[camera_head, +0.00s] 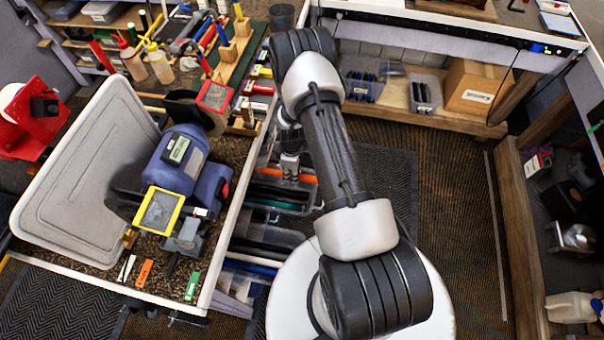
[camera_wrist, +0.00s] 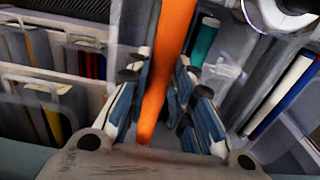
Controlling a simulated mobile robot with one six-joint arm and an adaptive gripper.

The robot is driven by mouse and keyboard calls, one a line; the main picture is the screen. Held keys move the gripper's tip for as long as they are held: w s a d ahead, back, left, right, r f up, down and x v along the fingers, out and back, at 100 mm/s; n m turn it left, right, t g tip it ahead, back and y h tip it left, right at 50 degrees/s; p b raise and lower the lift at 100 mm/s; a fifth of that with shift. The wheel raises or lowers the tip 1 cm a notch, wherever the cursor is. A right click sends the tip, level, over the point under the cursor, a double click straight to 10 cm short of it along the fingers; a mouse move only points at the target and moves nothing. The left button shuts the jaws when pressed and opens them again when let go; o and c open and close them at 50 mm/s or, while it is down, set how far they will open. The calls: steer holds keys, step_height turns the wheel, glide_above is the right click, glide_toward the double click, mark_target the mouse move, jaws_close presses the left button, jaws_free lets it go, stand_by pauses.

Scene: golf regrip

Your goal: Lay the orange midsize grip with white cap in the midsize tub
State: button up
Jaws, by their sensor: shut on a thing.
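The orange grip (camera_head: 304,178) lies crosswise in my gripper (camera_head: 290,172), beside the workbench's right edge. In the wrist view the orange grip (camera_wrist: 168,55) runs from the top edge down between the fingers of my gripper (camera_wrist: 163,88), which are shut on it. Its white cap cannot be made out. A tub with dark and green grips (camera_head: 280,204) is just below the gripper in the head view. A teal grip (camera_wrist: 204,42) shows right of the orange one in the wrist view. I cannot read which tub is the midsize one, nor tell the height of the held grip.
More tubs with dark and blue grips (camera_head: 252,268) stand nearer the camera. Pale tub walls (camera_wrist: 50,88) crowd both sides in the wrist view. The bench holds a blue machine (camera_head: 178,160) and a grey lid-like panel (camera_head: 82,170). Floor matting (camera_head: 440,190) is clear to the right.

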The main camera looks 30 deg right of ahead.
mark_target(275, 171)
steer(key=w+a, duration=0.4)
steer(key=shift+w+a+b, duration=0.15)
steer(key=shift+w+b, duration=0.05)
steer(key=shift+b, duration=0.15)
step_height(275, 171, down, 10)
steer(key=b, duration=0.9)
steer(key=shift+s+r, duration=0.1)
steer(key=shift+f+b, duration=0.45)
steer(key=shift+b, duration=0.2)
steer(key=o, duration=1.1)
steer(key=shift+c, duration=0.2)
steer(key=r, duration=1.2)
steer(key=shift+d, duration=0.2)
